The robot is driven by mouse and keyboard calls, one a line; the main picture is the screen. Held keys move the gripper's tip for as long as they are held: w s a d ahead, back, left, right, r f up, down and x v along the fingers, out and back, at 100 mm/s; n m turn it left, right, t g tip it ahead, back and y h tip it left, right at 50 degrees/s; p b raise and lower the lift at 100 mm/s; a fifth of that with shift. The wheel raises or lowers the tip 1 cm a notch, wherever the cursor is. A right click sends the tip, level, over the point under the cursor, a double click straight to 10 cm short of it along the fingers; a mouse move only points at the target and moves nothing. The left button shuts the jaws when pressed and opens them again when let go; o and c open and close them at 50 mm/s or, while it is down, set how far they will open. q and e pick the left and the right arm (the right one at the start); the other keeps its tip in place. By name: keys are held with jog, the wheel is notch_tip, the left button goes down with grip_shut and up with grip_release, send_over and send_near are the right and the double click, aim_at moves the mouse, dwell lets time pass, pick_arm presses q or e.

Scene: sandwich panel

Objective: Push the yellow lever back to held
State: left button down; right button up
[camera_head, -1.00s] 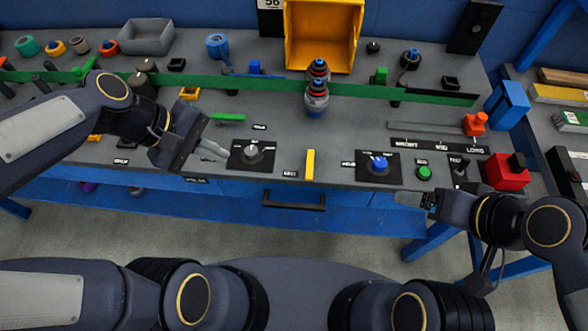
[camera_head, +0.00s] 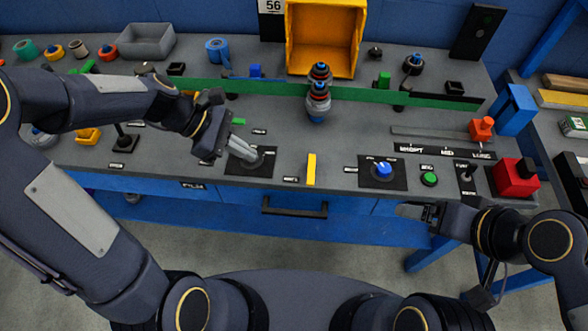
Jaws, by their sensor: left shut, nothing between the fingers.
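The yellow lever (camera_head: 311,169) stands as a narrow upright bar at the front edge of the grey bench, between two black dial plates. My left gripper (camera_head: 243,150) is shut and empty, to the left of the lever and apart from it. Its fingertips are over the left black dial plate (camera_head: 235,168) and hide much of its grey knob; I cannot tell whether they touch it. My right gripper (camera_head: 412,210) is low in front of the bench, right of the lever; its finger gap is unclear.
Right of the lever are a blue knob (camera_head: 383,169), a green button (camera_head: 429,179), a small toggle switch and a red block (camera_head: 515,177). A dark drawer handle (camera_head: 294,207) is below the lever. A green strip (camera_head: 270,88) crosses the bench behind.

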aim_at(311, 173)
pick_arm(q)
jog(key=x, duration=1)
jog(key=shift+b, duration=0.35)
jog(key=shift+d+r, duration=0.2)
jog(key=shift+d, duration=1.6)
jog(key=shift+d, duration=0.1)
